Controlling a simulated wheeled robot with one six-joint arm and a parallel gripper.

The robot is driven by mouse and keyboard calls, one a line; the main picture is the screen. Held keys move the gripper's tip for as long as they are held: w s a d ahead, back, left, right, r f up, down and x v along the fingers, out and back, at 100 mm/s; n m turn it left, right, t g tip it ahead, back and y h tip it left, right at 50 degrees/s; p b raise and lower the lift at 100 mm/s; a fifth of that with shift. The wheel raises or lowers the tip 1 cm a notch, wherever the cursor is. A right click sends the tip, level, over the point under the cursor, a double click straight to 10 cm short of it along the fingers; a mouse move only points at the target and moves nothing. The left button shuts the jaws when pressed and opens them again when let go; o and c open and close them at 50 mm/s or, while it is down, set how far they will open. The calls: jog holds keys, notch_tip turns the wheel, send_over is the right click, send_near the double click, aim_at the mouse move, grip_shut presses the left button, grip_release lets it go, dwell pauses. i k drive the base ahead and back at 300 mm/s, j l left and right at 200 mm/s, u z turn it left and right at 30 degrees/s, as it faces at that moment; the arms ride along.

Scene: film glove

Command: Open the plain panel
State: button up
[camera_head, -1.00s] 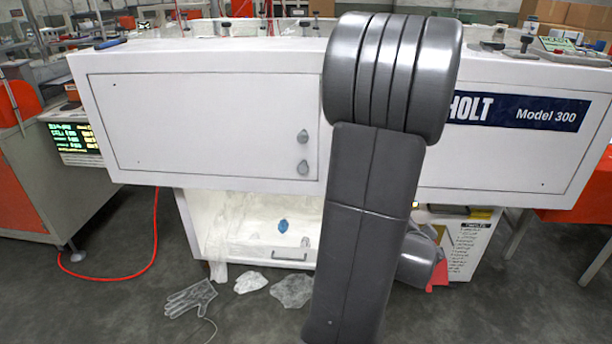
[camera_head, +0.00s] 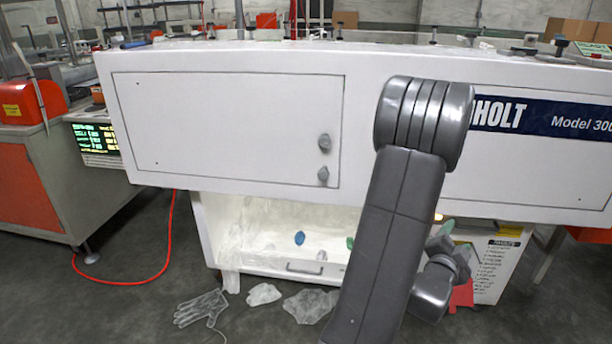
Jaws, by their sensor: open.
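The plain panel (camera_head: 225,125) is a white rectangular door without lettering, on the left of the white machine's front. It looks closed, with its thin dark outline flush with the front. Two grey knobs, an upper one (camera_head: 324,142) and a lower one (camera_head: 323,174), sit near its right edge. My grey arm stands to the right of the panel and no longer reaches across its edge. My gripper cannot be made out; only arm links and a wrist part show, low on the right.
A labelled panel (camera_head: 480,172) with a blue HOLT Model 300 strip (camera_head: 550,118) is to the right. An open bay (camera_head: 260,230) with a drawer lies below. A clear glove (camera_head: 203,308), film scraps (camera_head: 311,305) and a red hose (camera_head: 130,281) lie on the floor.

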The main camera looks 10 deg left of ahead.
aim_at(242, 125)
jog(key=i+j+u, duration=0.1)
jog(key=u, duration=0.35)
jog(key=i+j+u, duration=0.2)
jog(key=u, duration=0.25)
jog(key=j, duration=0.1)
